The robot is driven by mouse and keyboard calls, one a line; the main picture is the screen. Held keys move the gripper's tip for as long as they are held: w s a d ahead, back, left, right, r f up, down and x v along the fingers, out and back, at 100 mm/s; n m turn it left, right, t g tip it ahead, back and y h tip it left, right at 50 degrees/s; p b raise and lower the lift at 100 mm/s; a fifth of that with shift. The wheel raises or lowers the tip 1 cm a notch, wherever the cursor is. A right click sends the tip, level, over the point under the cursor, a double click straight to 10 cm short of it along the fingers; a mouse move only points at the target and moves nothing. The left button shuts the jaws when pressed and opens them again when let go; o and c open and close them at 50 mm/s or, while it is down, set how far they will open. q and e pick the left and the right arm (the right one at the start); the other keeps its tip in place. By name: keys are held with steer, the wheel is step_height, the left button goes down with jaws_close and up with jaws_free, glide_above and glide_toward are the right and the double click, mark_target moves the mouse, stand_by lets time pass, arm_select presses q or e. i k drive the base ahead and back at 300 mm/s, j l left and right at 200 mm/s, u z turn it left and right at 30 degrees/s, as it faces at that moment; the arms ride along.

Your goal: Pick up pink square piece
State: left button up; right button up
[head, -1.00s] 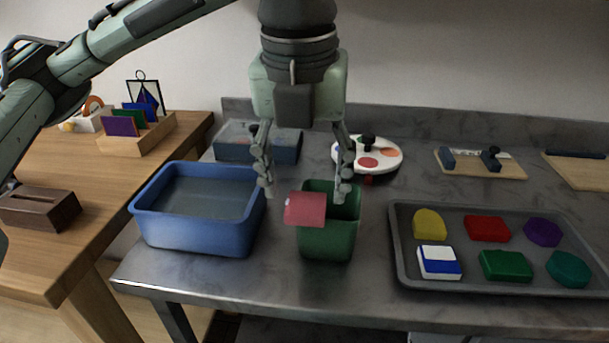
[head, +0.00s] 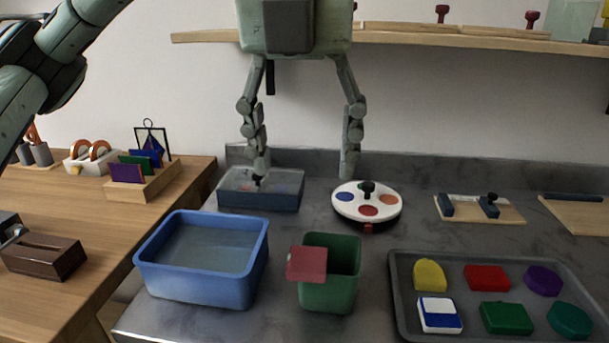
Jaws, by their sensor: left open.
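My left gripper (head: 303,167) is open and empty, fingers pointing down, above the grey counter behind the green bin. No other clearly pink square shows. The grey tray (head: 398,318) at right holds a yellow piece (head: 430,274), a red piece (head: 487,278), a purple piece (head: 543,280), a white-and-blue block (head: 439,315), a green piece (head: 506,318) and a teal piece (head: 569,320). My right gripper is not in view.
A blue tub (head: 196,283) stands left of the bin. Behind are a blue-grey box (head: 258,202), a round white palette (head: 350,205) and a board (head: 470,215). A wooden table (head: 100,229) holds a card rack (head: 150,185). A shelf (head: 420,37) spans the wall.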

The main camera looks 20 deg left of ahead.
mark_target(306, 264)
steer(key=k, duration=2)
